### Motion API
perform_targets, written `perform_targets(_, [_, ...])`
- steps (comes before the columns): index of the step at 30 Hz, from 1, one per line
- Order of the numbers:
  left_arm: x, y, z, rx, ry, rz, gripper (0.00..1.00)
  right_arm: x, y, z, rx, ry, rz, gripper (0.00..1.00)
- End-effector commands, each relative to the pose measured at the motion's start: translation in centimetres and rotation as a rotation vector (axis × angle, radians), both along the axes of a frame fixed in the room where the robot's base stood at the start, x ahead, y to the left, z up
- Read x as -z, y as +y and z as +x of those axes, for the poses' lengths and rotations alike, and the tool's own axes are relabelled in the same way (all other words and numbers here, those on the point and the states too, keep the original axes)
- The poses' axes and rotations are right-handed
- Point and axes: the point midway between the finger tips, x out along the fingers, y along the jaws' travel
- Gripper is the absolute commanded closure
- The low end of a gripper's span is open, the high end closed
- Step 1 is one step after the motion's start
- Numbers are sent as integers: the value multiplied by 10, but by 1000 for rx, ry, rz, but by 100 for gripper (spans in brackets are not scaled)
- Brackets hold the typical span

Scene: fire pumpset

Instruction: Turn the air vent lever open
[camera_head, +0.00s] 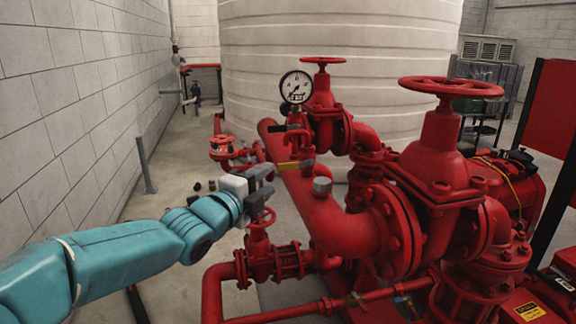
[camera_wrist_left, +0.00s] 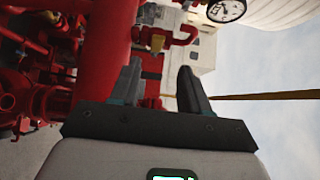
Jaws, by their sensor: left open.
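A small yellow lever (camera_head: 289,166), which looks like the air vent lever, sits on the red pipework below the gauge. A small yellow part, probably the same lever, shows in the left wrist view (camera_wrist_left: 157,42), beyond the fingertips and beside a thick red pipe. My left gripper (camera_head: 268,184) is open and empty, just left of and slightly below the lever in the head view. It appears apart from the lever, though the depth gap is hard to judge. It also shows open in the left wrist view (camera_wrist_left: 160,72). My right gripper is not in view.
A pressure gauge (camera_head: 296,87) stands above the lever. A red handwheel valve (camera_head: 260,240) is close below my left gripper. Thick red pipe (camera_head: 335,220) and a large handwheel valve (camera_head: 438,150) fill the right. A white block wall (camera_head: 60,110) runs along the left.

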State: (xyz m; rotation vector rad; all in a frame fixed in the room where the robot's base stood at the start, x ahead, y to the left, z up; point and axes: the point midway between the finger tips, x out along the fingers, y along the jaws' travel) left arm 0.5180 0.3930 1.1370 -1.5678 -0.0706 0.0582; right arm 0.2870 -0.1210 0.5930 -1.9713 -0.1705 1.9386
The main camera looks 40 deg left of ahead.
Motion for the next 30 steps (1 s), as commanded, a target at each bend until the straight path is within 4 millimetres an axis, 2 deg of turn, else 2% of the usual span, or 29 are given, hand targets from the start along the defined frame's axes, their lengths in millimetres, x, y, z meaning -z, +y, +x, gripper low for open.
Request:
perform_targets(1, [0, 0, 14, 3, 5, -3, 54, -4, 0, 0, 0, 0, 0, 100])
perform_targets(6, [-1, 4, 54, 4, 5, -2, 54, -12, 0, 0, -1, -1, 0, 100])
perform_targets(12, [-1, 6, 84, 3, 2, -2, 54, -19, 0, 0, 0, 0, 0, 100])
perform_targets(18, [0, 7, 95, 2, 2, 0, 54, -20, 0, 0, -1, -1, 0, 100])
perform_targets(25, [0, 7, 96, 2, 2, 0, 54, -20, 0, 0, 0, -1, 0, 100])
perform_targets(29, [0, 7, 95, 2, 2, -1, 97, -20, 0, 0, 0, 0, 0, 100])
perform_targets(30, [0, 7, 95, 2, 2, -1, 100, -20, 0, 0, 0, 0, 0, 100])
